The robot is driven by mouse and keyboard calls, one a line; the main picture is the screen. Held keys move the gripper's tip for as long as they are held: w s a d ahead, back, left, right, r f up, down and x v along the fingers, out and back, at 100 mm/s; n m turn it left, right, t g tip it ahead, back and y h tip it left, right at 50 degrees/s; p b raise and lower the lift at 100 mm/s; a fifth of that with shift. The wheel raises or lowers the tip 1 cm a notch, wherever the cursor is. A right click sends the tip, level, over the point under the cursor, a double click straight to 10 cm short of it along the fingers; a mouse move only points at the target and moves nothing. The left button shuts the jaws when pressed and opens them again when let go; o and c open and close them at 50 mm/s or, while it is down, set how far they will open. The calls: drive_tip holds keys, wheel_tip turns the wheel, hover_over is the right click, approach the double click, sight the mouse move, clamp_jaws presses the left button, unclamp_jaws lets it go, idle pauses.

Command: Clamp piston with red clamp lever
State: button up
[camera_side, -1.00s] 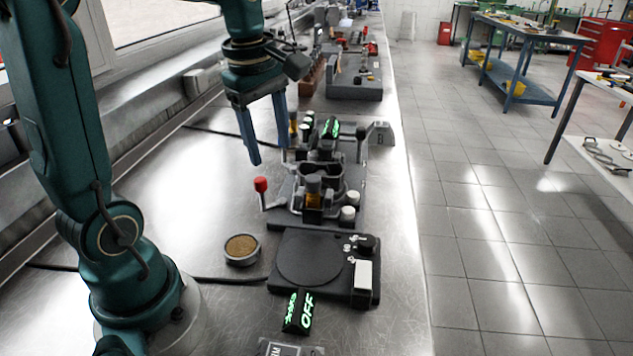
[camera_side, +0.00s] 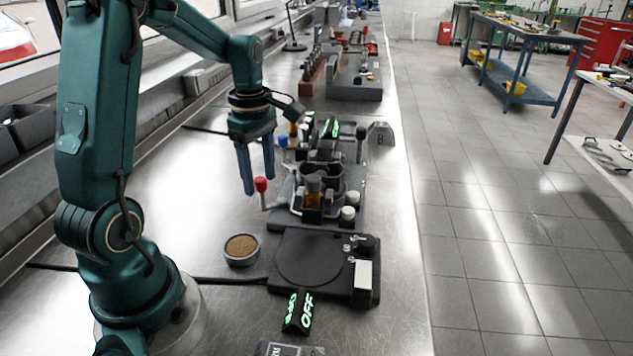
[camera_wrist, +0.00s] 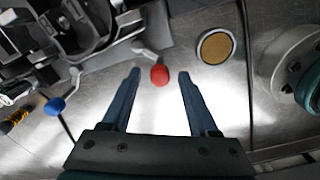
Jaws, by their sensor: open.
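The red clamp lever (camera_side: 261,186) stands upright at the left front of the dark clamping fixture (camera_side: 290,215), with a red knob on a pale rod. My gripper (camera_side: 258,188) points down with its blue fingers close around the knob's place in the side view. In the wrist view my gripper (camera_wrist: 160,75) is open and empty, and the red knob (camera_wrist: 160,75) shows between and slightly beyond the fingertips. A blue-knobbed lever (camera_wrist: 54,106) is at left in the wrist view, also seen in the side view (camera_side: 282,141). I cannot make out the piston clearly.
A round dish with brown filling (camera_side: 241,248) stands in front of the lever. A dark plate station (camera_side: 310,262) with an OFF sign (camera_side: 298,313) is nearer the camera. Bare metal bench (camera_side: 215,205) lies left of the fixture.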

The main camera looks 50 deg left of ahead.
clamp_jaws()
drive_tip(key=shift+a, duration=0.15)
drive_tip(key=shift+w+a+m, duration=0.6)
drive_tip(key=shift+w+m, duration=0.05)
drive_tip(key=shift+m, duration=2)
drive_tip(key=shift+w+a+m, duration=0.6)
drive_tip(key=shift+m, duration=2)
drive_tip(key=shift+w+a+m, duration=0.6)
drive_tip(key=shift+w+m, duration=0.05)
drive_tip(key=shift+m, duration=2)
